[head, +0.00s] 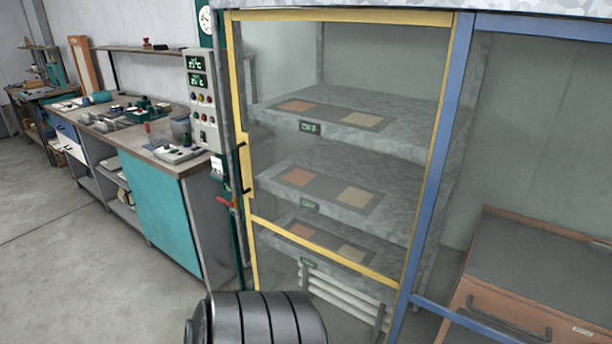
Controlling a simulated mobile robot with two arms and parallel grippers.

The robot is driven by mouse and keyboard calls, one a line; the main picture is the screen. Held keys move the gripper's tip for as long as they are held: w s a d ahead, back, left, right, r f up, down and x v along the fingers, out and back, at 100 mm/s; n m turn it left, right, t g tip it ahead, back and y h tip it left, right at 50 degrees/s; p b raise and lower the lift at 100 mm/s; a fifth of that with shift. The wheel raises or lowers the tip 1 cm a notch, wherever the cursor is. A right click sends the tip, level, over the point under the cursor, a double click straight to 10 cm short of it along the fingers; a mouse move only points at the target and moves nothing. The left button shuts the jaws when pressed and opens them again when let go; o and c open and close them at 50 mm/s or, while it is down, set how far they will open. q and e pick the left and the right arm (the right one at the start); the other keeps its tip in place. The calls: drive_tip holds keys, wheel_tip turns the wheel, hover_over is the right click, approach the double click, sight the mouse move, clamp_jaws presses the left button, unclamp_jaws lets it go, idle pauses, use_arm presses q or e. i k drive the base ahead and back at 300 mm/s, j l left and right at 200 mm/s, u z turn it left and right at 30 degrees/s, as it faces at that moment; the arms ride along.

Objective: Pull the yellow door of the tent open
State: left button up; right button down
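The yellow-framed door (350,17) of the tent stands in the middle of the head view, with clear panels. It appears shut, its right side against the blue tent frame (444,130). A dark handle (241,168) sits on the yellow left edge of the door, about halfway up. Through the panels I see grey shelves (400,112) with orange and tan squares on them. A dark ribbed cylindrical part, apparently of my own arm, shows at the bottom centre, below the door. Neither gripper's fingers are in view.
A control box (203,100) with green displays and buttons is mounted left of the door. A red-handled valve (226,203) is below it. A cluttered workbench (160,215) with a teal panel stands at left. A brown drawer cabinet (530,270) stands at right. Floor at lower left is clear.

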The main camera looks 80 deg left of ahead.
sight(432, 18)
drive_tip(key=u, duration=2.1)
